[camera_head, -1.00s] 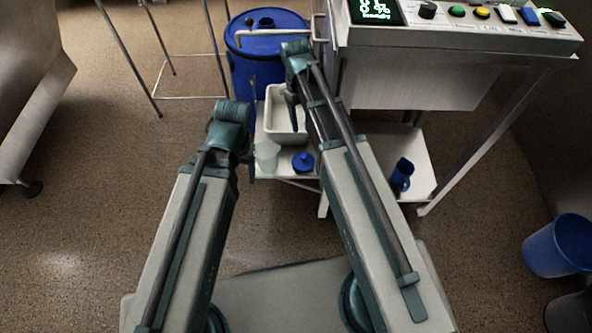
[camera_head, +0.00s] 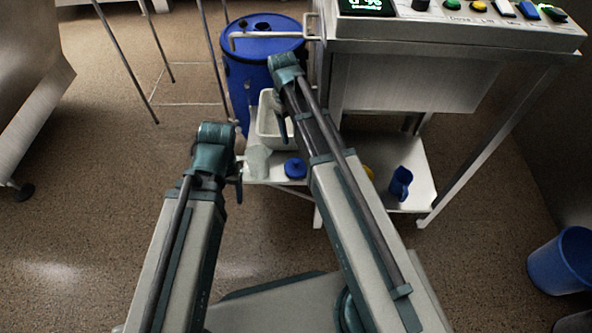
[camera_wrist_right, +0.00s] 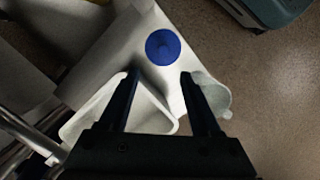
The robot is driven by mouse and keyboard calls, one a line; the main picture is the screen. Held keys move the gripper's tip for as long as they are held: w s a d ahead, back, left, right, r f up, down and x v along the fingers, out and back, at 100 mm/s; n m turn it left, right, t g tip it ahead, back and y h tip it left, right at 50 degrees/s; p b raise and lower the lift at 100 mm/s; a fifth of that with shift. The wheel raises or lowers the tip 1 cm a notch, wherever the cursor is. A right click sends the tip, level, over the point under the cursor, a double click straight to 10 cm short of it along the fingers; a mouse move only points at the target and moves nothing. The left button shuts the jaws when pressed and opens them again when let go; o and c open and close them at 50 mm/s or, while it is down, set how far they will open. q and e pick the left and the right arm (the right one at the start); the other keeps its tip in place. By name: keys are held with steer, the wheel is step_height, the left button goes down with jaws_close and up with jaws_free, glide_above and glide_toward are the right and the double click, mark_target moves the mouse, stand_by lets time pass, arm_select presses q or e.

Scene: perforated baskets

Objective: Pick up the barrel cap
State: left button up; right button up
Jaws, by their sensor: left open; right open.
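The barrel cap, a round blue disc with a raised knob (camera_head: 295,167), lies on the low white shelf right of a translucent cup. In the right wrist view the cap (camera_wrist_right: 162,47) lies just beyond the fingertips, roughly centred between them. My right gripper (camera_wrist_right: 159,78) is open and empty, its fingers apart. In the head view it hangs over the white basin area, partly hidden by its own arm. My left gripper (camera_head: 238,184) is open, left of the cup and apart from the cap.
The translucent cup (camera_head: 257,160) and white basin (camera_head: 268,135) stand close to the cap. A blue barrel (camera_head: 255,75) is behind. A blue mug (camera_head: 400,183) is on the shelf (camera_head: 418,170) to the right. A control panel (camera_head: 450,28) overhangs the shelf. A blue bin (camera_head: 562,262) stands far right.

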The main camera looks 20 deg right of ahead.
steer(key=b, duration=0.5)
glide_above(296, 161)
steer(key=w, duration=0.2)
steer(key=f, duration=0.6)
steer(key=shift+s+f, duration=0.15)
steer(key=shift+s, duration=0.05)
steer(key=f+b, duration=0.2)
steer(key=s+f+b, duration=0.1)
steer(key=f+b, duration=0.2)
steer(key=shift+s, duration=0.15)
jaws_close()
stand_by(0.4)
